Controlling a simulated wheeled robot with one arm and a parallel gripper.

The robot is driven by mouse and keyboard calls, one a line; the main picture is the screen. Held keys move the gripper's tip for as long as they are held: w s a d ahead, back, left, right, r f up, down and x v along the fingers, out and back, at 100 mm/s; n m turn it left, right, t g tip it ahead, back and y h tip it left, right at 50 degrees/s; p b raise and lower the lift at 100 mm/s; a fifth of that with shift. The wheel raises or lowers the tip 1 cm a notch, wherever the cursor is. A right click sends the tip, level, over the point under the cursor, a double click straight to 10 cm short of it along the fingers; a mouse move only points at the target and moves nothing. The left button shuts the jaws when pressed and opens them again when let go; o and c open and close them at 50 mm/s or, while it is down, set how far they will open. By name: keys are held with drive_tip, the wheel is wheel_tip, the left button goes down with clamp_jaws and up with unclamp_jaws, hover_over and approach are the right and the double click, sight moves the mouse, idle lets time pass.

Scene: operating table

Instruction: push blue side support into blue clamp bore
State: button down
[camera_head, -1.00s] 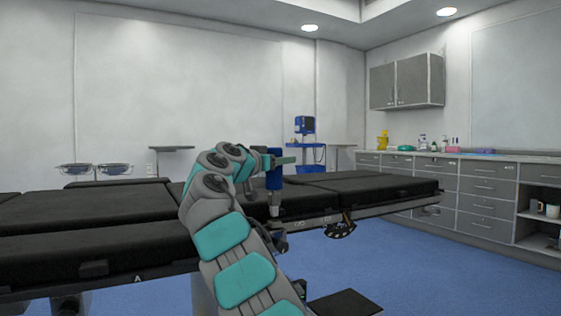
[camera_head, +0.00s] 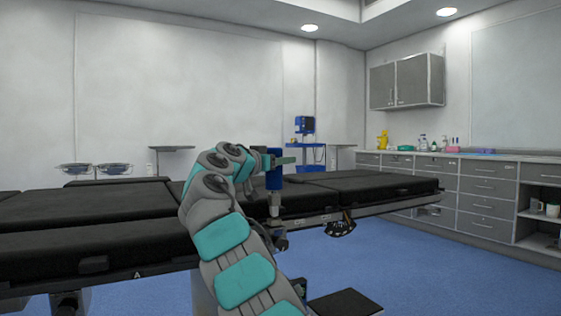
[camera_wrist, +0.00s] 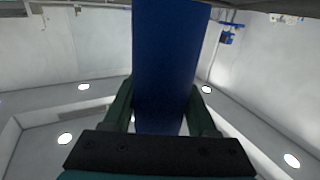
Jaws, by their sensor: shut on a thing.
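The blue side support (camera_head: 273,178) stands upright near the middle of the head view, at the edge of the operating table. My gripper (camera_head: 268,160) is shut on its upper part, with a green finger showing to the right of it. In the wrist view the blue pad (camera_wrist: 170,60) fills the space between my gripper's two dark green fingers (camera_wrist: 165,108). A grey post (camera_head: 274,204) shows below the pad. A clamp-like fitting (camera_head: 280,240) sits at the table rail under it, partly hidden by my arm. Its bore and the post's lower end are not clear.
The black padded operating table (camera_head: 90,240) spans the left and middle. A side rail (camera_head: 320,218) runs along its near edge, with a dark fitting (camera_head: 340,228) to the right. Grey cabinets (camera_head: 485,190) line the right wall. Blue floor (camera_head: 420,275) is free at the right.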

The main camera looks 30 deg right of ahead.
drive_tip(key=shift+f+b, duration=1.2)
drive_tip(key=shift+f, duration=0.1)
drive_tip(key=shift+c, duration=0.6)
unclamp_jaws()
drive_tip(key=shift+r, duration=0.15)
drive_tip(key=b+v, duration=0.1)
drive_tip(key=v, duration=0.6)
drive_tip(key=shift+s+a, duration=0.2)
drive_tip(key=shift+a, duration=0.15)
drive_tip(key=shift+r, duration=0.1)
